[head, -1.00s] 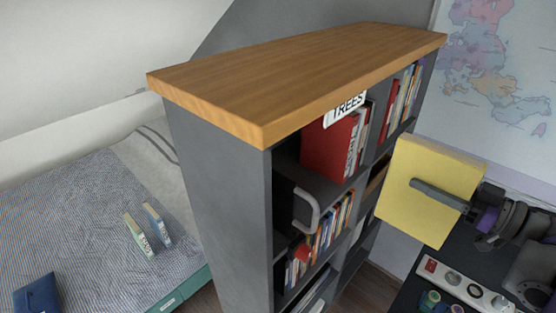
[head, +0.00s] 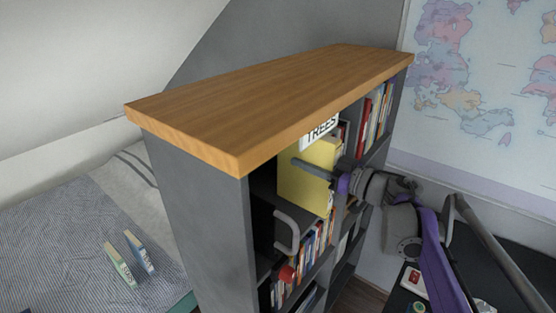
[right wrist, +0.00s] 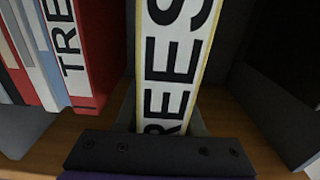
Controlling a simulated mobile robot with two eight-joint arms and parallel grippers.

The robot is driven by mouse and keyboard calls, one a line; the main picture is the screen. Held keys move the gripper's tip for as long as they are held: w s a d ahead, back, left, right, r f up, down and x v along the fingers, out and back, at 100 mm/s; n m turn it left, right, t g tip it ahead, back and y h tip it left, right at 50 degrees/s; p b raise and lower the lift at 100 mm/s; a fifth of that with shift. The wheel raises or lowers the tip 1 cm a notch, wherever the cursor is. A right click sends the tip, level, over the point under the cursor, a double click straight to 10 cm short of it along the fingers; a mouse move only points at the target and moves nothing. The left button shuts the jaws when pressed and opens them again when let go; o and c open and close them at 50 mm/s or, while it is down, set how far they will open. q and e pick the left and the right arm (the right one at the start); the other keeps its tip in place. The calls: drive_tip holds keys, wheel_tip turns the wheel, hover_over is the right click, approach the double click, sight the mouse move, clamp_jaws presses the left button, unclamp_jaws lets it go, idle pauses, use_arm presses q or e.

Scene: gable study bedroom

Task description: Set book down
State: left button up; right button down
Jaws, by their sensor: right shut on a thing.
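In the right wrist view the book's white spine (right wrist: 175,65) with black letters stands nearly upright, just beyond the dark gripper body. The wooden shelf board (right wrist: 225,125) shows beside it. I cannot tell whether the book's bottom touches the board. My left gripper is not in view.
A red book (right wrist: 92,50) and other books stand left of the held book in the right wrist view; a gap lies between. The bookcase's wooden top (head: 270,95) is bare. Two books (head: 121,264) stand on the bed.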

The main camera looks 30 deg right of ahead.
drive_tip(key=w+a+f+b, duration=0.1)
drive_tip(key=w+a+f, duration=0.2)
drive_tip(key=w, duration=0.5)
drive_tip(key=shift+a+f+b, duration=0.15)
drive_tip(key=shift+f+b, duration=0.15)
drive_tip(key=shift+f, duration=0.15)
drive_tip(key=c, duration=0.8)
unclamp_jaws()
drive_tip(key=shift+o, duration=1.4)
drive_tip(key=shift+s+r, duration=0.1)
